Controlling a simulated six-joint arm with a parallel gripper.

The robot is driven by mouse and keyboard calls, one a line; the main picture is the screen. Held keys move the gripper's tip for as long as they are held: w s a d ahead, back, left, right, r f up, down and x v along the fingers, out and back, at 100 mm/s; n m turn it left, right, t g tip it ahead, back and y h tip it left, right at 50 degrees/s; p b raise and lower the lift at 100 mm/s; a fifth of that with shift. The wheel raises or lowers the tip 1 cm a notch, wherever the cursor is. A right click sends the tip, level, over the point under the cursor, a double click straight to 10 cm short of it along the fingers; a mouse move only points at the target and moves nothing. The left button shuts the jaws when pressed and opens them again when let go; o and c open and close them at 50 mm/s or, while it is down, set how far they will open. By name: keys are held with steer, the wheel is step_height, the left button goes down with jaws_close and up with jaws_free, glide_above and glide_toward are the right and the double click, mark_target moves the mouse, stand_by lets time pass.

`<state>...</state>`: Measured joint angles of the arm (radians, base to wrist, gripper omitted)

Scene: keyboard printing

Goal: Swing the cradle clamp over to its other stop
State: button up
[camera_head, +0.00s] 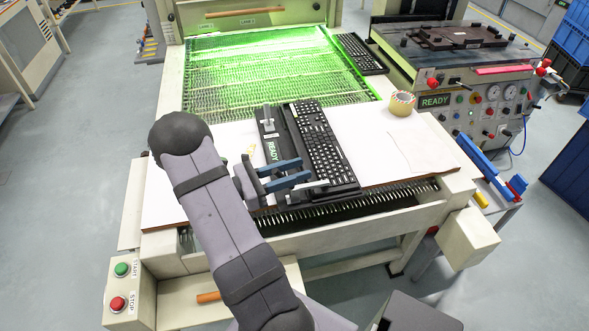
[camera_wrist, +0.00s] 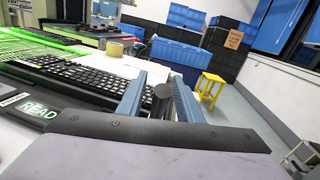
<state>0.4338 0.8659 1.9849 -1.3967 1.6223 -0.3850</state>
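The black cradle (camera_head: 268,125) with a green READY sign lies on the white table. A black keyboard (camera_head: 322,140) lies along its right side. My gripper (camera_head: 301,170) is low over the cradle's near end, its two blue fingers pointing right. In the wrist view, the gripper (camera_wrist: 160,85) has its fingers apart. A dark upright post (camera_wrist: 161,103), seemingly the clamp's handle, shows between them with gaps visible at its sides. I cannot tell whether either finger touches it. A pale metal bar (camera_head: 308,188) lies near the fingers at the keyboard's near end. The clamp's pivot and stops are not clear.
A tape roll (camera_head: 402,103) stands right of the keyboard. A second keyboard (camera_head: 360,53) lies beside the green-lit printing bed (camera_head: 260,70). A control panel (camera_head: 470,105) is at the right.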

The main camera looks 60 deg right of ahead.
jaws_close()
steer(key=w+a+f+g+h+b, duration=0.1)
steer(key=h+b, duration=0.1)
steer(key=b, duration=0.1)
steer(key=shift+n, duration=0.3)
steer(key=shift+w+a+r+n+g+h+b, duration=0.15)
steer(key=shift+w+a+g+h+b, duration=0.15)
steer(key=shift+h, duration=0.2)
steer(key=shift+w+a+r+n+g+h+b, duration=0.15)
steer(key=shift+g+h+b, duration=0.15)
steer(key=shift+h+b, duration=0.15)
jaws_free()
